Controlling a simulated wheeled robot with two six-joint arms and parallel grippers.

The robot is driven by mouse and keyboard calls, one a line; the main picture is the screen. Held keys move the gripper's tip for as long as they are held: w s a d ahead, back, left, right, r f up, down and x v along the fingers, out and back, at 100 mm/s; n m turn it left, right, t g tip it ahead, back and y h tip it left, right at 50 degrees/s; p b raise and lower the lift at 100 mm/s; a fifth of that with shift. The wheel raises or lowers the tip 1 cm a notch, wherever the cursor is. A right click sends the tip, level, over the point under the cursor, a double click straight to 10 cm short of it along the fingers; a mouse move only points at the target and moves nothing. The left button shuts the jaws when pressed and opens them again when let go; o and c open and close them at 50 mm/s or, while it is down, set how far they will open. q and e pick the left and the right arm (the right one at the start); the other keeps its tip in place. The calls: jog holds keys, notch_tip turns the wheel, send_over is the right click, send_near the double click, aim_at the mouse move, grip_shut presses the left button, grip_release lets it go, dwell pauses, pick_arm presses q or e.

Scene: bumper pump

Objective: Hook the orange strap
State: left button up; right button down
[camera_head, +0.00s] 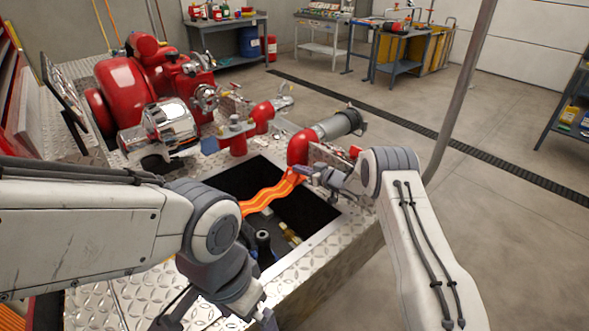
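The orange strap (266,195) has lighter stripes and runs in a wavy band across the dark open compartment (306,208) in the bumper's top. Its left end is hidden behind my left arm. My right gripper (303,172) is at the strap's upper right end, beside the red elbow pipe. Its fingers look closed on that end, though the contact is small in view. My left gripper (262,318) points down at the bottom edge, over the diamond-plate deck and apart from the visible strap. Its fingers are mostly hidden or cut off.
A red pump with a chrome cylinder (168,122) stands behind the compartment at left. A red elbow pipe (298,147) with a grey coupling rises close to my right gripper. Dark and brass fittings (289,233) lie inside the compartment. Open concrete floor lies to the right.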

jog(key=shift+s+f, duration=0.15)
jog(key=shift+f, duration=0.2)
